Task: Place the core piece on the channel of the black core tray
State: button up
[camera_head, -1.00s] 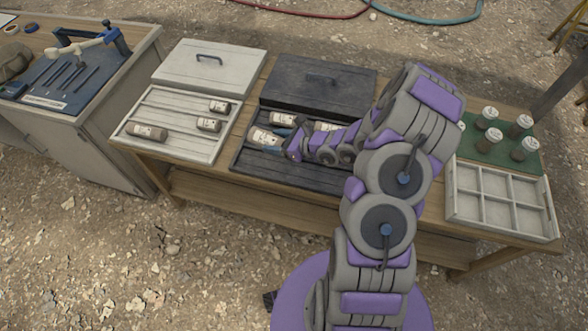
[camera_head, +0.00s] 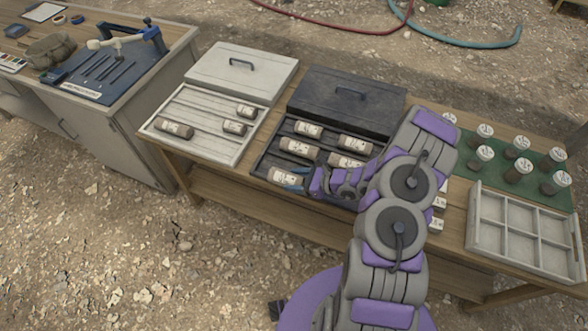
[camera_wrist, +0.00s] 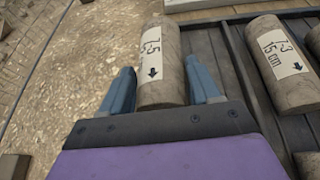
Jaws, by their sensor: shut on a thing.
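The core piece (camera_wrist: 160,62) is a grey-brown cylinder with a white label reading 7.5 and a down arrow. In the wrist view it lies between the blue fingers of my gripper (camera_wrist: 162,88), which is shut on its near end. In the head view the core piece (camera_head: 281,175) is at the front left of the black core tray (camera_head: 262,150), with my gripper (camera_head: 295,180) at its right end. Whether it rests in a channel or hangs just above is unclear. Several other labelled cores, one marked 7.3 (camera_wrist: 282,62), lie in the tray; my arm hides its right part.
A white tray (camera_head: 192,146) with 3 cores stands left of the black tray. A white lid (camera_head: 240,75) and a black lid (camera_head: 350,100) lie behind. Capped jars (camera_head: 518,170) and an empty divided box (camera_head: 530,235) are at right.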

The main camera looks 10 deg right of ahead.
jog(key=w, duration=0.5)
jog(key=w+b, duration=0.1)
jog(key=w, duration=0.2)
jog(key=shift+d+f, duration=0.3)
jog(key=shift+d, duration=0.05)
jog(key=shift+w+f, duration=0.1)
jog(key=shift+f, duration=0.2)
notch_tip(320, 180, down, 3)
jog(key=shift+b, duration=0.7)
jog(key=o, duration=1.6)
